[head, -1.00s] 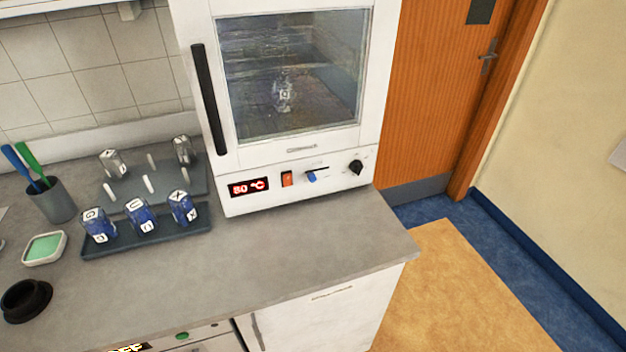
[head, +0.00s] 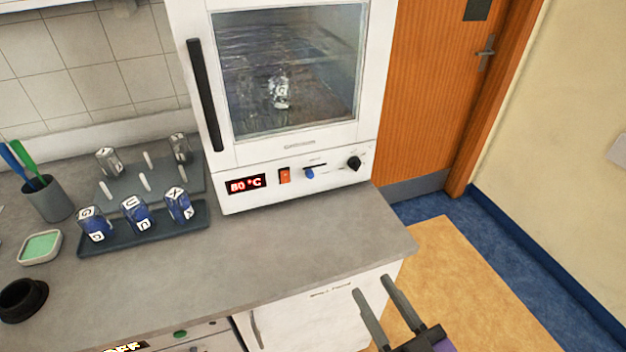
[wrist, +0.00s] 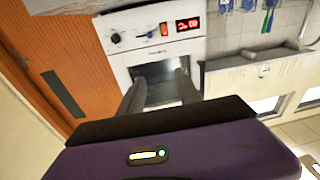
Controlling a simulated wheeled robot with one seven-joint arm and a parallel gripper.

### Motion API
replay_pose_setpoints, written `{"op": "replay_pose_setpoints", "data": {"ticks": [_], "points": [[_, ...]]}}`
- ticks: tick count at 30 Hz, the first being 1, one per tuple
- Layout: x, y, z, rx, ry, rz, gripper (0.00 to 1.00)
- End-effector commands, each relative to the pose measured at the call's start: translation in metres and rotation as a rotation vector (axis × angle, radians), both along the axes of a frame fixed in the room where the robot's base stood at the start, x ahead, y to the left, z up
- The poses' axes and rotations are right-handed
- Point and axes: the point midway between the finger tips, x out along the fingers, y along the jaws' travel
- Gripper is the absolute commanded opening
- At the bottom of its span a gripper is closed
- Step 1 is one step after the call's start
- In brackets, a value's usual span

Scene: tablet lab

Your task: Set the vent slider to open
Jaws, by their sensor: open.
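The vent slider is a small blue knob (head: 309,173) at the left end of a dark horizontal slot on the white oven's front panel. It sits between the red switch and the black dial, and also shows in the wrist view (wrist: 150,34). The oven (head: 290,190) stands on the bench with its door shut. My gripper (head: 372,284) is at the lower right of the head view, in front of the bench's front edge, below and to the right of the slider. Its two fingers are apart and nothing is between them.
The oven panel has a red 80 °C display (head: 246,184), a red switch (head: 285,176) and a black dial (head: 354,163). A dark tray (head: 150,237) with blue-labelled jars stands left of the oven. The bench top (head: 310,235) before the oven is clear.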

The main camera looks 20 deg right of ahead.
Motion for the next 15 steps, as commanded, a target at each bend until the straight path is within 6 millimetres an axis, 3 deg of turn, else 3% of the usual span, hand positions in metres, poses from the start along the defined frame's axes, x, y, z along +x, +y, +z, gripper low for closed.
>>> {"op": "replay_pose_setpoints", "data": {"ticks": [1,15], "points": [[0.023,0.001,0.003,0.007,-0.023,0.0,0.41],[0.205,0.005,0.032,0.147,-0.062,-0.033,0.41]]}}
